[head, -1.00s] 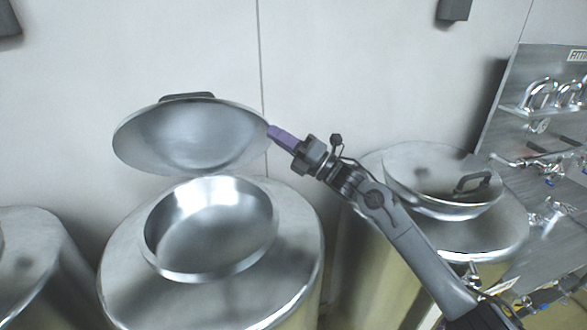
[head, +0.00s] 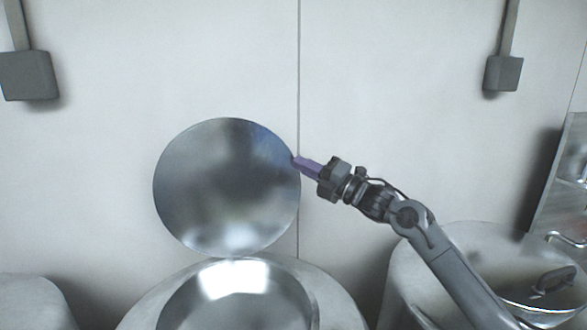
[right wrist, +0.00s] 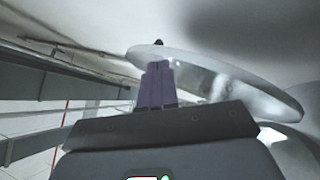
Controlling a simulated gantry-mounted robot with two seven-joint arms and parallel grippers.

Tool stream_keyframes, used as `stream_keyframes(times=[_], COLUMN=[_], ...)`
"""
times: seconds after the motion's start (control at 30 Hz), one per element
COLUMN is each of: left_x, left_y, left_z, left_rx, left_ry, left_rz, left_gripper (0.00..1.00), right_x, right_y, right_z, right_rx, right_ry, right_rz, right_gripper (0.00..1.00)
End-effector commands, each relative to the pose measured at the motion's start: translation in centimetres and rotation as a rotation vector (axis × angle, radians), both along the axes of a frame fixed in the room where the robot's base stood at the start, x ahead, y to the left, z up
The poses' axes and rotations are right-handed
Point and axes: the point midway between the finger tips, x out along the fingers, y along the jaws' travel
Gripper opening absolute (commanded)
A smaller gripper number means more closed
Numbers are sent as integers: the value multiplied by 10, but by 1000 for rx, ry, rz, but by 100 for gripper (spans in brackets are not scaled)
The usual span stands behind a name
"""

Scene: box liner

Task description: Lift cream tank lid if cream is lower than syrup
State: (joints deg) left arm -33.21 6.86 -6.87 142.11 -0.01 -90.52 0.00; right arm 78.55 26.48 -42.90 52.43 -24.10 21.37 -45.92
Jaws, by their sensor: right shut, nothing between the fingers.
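A steel tank (head: 345,301) stands at the bottom middle of the head view, its round mouth uncovered at the top. Its round lid (head: 226,188) is raised and stands nearly upright behind the mouth, inner face toward me. My right gripper (head: 296,160) is shut with nothing between its purple fingers. The fingertips are at the lid's right rim, touching or very close to it. The lid (right wrist: 225,80) also shows in the right wrist view, just beyond the fingers (right wrist: 158,85). The liquid level inside the tank cannot be made out. My left gripper is not in view.
Another tank (head: 450,245) with a handled lid (head: 553,281) stands at the right, partly behind my right arm. A third tank (head: 30,300) is at the lower left edge. Grey boxes (head: 28,75) and (head: 503,73) hang on the wall. The wall area above is clear.

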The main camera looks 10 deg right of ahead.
Motion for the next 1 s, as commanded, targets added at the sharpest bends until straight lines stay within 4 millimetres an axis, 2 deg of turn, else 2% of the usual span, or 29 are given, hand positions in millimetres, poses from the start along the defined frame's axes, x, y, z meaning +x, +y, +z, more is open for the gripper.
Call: stream_keyframes(times=[0.73,1.0], left_x=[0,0], left_y=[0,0], left_z=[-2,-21], left_rx=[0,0], left_ry=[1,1], left_rz=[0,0], left_gripper=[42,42], right_x=[0,-21], right_y=[-9,-30], right_z=[-2,-15], right_rx=[0,-2], right_ry=[-1,-1], right_rz=[-9,-10], right_gripper=[0,0])
